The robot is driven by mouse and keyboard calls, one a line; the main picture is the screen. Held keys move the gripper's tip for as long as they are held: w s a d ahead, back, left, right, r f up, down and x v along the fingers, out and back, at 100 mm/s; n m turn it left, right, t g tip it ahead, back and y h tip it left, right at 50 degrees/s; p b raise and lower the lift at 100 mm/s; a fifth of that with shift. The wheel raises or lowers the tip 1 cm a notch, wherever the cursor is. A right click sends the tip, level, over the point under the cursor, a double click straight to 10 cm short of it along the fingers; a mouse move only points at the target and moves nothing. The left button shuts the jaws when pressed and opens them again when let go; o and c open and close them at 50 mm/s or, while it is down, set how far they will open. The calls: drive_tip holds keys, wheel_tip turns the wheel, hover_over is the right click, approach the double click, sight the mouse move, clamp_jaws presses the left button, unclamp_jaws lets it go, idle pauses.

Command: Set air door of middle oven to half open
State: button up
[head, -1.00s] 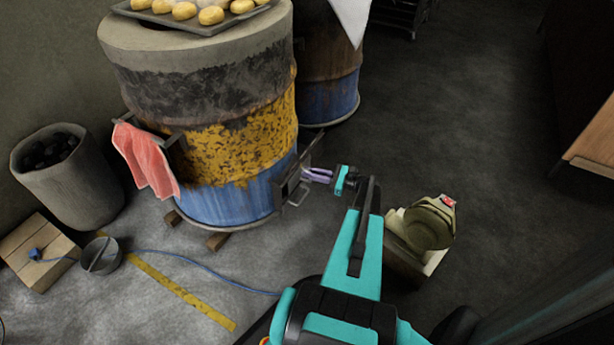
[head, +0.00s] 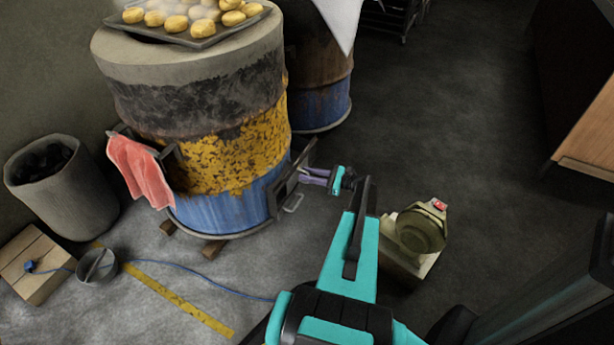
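The nearer barrel oven (head: 225,208) stands upright at the left centre, with a blue lower band, a worn yellow middle and a grey top. A dark air door (head: 285,190) with a small metal handle (head: 293,203) sits low on its right side. My gripper (head: 308,176) is at the air door, its purple fingers pointing left at its outer edge. The fingers look close together, but whether they grip or touch the door is too small to tell. How far the door stands open is also unclear.
A second barrel (head: 322,90) stands behind. A tray of buns (head: 200,38) tops the near oven, and a red cloth (head: 140,170) hangs on its rail. A coal bin (head: 62,185), wooden box (head: 35,265) and round pan (head: 97,266) stand left. A scale-like device (head: 420,232) is right of my arm.

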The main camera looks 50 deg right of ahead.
drive_tip(key=shift+s, duration=0.1)
drive_tip(key=p+v, duration=0.3)
drive_tip(key=v, duration=0.8)
drive_tip(key=shift+s+d, duration=0.2)
drive_tip(key=shift+s, duration=0.1)
drive_tip(key=shift+r, duration=0.1)
idle(0.3)
